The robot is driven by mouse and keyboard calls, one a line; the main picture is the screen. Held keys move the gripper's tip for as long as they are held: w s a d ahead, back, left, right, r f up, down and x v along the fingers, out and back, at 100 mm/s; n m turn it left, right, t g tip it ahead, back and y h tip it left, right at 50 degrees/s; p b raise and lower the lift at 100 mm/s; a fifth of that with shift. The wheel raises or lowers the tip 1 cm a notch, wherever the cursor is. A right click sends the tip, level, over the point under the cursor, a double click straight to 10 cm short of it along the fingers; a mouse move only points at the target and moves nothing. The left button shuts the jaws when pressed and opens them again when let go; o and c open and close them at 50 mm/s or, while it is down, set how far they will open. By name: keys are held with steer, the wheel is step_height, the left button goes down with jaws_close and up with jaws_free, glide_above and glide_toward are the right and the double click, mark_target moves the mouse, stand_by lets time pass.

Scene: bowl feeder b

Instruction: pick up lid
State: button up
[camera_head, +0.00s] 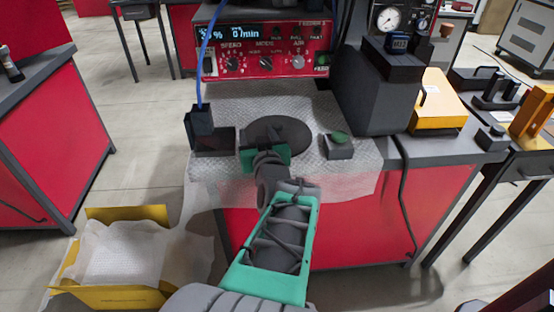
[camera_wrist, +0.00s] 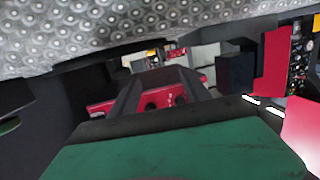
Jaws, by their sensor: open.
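A dark, flat round disc (camera_head: 281,130), the only lid-like thing I can make out, lies on the bubble wrap at the middle of the bench. My gripper (camera_head: 264,155), green and dark grey, is over the disc's near edge and hides part of it. I cannot tell whether it touches the disc. My gripper is open, with nothing visibly held; its fingertips are not clear in either view. Its green body fills the bottom of the wrist view, where a dark curved edge lies under the bubble wrap.
Bubble wrap (camera_head: 356,173) covers the bench top. A dark block (camera_head: 213,140) with a blue cable stands left of the disc; a small grey box (camera_head: 339,150) with a green top stands right. A red control box (camera_head: 263,46) is behind. A yellow carton (camera_head: 110,287) is at lower left.

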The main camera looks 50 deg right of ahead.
mark_target(278, 128)
steer(key=s+h, duration=0.1)
steer(key=s+d+f+m, duration=0.1)
steer(key=s, duration=0.1)
steer(key=s+d+h, duration=0.1)
steer(key=s, duration=0.1)
steer(key=shift+d+f+m+g+h+b, duration=0.25)
steer(key=shift+f+m+g+h+b, duration=0.05)
steer(key=shift+f+b, duration=0.1)
steer(key=shift+s+r, duration=0.15)
steer(key=shift+r, duration=0.05)
steer(key=x, duration=0.8)
steer(key=shift+s, duration=0.15)
steer(key=shift+c, duration=0.5)
jaws_close()
